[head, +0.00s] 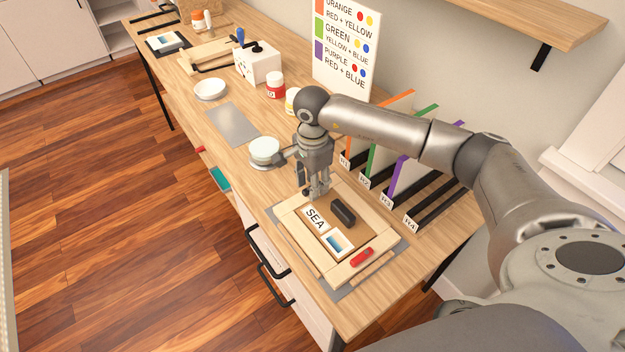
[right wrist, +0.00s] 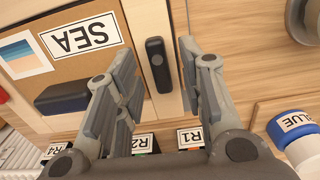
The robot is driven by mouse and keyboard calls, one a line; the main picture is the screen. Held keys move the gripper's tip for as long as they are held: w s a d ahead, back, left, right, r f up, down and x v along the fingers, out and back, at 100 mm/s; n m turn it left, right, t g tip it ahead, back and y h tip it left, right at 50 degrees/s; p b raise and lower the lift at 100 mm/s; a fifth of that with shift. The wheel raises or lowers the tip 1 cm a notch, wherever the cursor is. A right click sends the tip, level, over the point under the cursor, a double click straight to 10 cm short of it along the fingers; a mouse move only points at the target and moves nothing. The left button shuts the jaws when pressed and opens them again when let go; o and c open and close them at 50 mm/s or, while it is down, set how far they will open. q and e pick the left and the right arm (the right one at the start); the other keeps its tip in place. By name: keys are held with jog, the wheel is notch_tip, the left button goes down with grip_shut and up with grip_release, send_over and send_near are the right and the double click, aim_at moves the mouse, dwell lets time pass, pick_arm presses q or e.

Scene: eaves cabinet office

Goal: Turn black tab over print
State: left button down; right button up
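The wooden frame (head: 381,250) lies on a grey mat with a print marked SEA (head: 315,217) and a small seascape picture inside it. In the right wrist view, the SEA label (right wrist: 82,37) is upside down. The black tab (right wrist: 158,62) lies lengthwise along one frame bar, not across the print. In the head view my gripper hides most or all of it. My right gripper (head: 318,192) is over that bar, fingers pointing down. In the right wrist view its fingers (right wrist: 158,75) are apart, one on each side of the tab, with gaps visible. My left gripper is out of view.
A dark block (head: 343,212) rests on the backing board inside the frame. A red tab (head: 362,257) lies on the opposite bar. Racks R1 to R4 (head: 410,222) stand along the wall. A blue-lidded jar (right wrist: 292,125) and a white round dish (head: 264,151) are close by.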

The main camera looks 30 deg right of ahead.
jog(key=shift+f, duration=0.25)
jog(key=shift+c, duration=0.2)
grip_shut()
